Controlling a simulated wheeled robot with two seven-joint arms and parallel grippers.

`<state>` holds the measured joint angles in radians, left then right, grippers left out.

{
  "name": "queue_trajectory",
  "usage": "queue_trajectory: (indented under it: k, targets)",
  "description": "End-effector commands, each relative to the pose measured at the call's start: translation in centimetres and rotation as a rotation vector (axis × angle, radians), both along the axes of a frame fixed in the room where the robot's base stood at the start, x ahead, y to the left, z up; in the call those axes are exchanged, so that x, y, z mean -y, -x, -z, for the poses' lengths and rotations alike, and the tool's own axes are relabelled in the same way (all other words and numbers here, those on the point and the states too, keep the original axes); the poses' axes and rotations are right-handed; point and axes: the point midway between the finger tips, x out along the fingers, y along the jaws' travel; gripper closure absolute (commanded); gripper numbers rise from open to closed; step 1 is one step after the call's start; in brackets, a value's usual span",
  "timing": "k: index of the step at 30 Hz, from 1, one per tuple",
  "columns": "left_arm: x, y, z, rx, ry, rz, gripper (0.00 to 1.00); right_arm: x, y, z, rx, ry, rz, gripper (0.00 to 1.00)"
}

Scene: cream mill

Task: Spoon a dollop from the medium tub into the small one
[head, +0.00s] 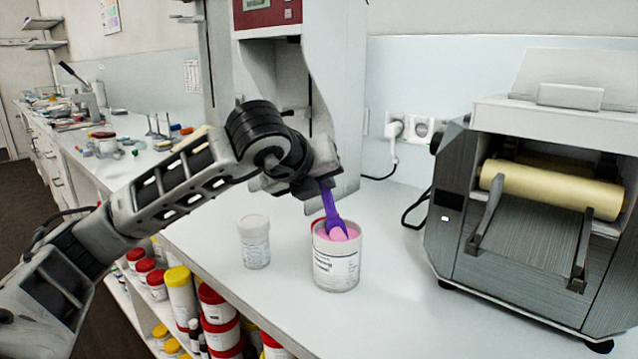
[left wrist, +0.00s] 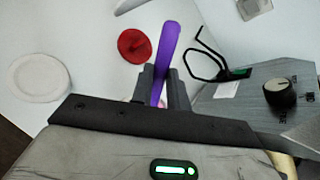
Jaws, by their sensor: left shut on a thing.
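My left gripper (head: 318,182) is shut on a purple spoon (head: 330,202) above the medium tub. The spoon also shows between the fingers in the left wrist view (left wrist: 167,50). The medium tub (head: 336,268) is white with a printed label, stands upright and open, and has pink cream (head: 340,233) at its top. The spoon's lower end is inside its mouth, at the cream; its tip is hidden. The small tub (head: 256,248) stands upright to the left, apart from it, with a white top. A white disc, seemingly its top, shows in the left wrist view (left wrist: 38,78).
A red lid (left wrist: 133,45) lies on the counter behind the medium tub. A grey roller mill (head: 540,220) stands at the right, and a tall white machine (head: 345,90) behind. Several tubs (head: 215,305) fill shelves below the counter. The counter front right of the medium tub is clear.

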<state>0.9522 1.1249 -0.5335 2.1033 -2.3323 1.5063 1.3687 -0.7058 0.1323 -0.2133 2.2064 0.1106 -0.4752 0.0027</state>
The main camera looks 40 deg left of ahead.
Motion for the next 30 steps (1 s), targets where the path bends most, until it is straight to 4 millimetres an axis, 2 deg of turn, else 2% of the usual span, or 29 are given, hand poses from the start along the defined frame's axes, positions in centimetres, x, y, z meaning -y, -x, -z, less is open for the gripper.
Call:
queue_trajectory:
  k: [13,30]
  targets:
    - [0.0,0.0,-0.3,0.001,0.0,0.0,1.0,0.0,-0.1,-0.5,0.008,-0.001,0.001,0.27]
    - [0.0,0.0,-4.3,0.0,0.001,-0.001,1.0,0.0,-0.2,-2.7,0.009,0.001,-0.001,0.27]
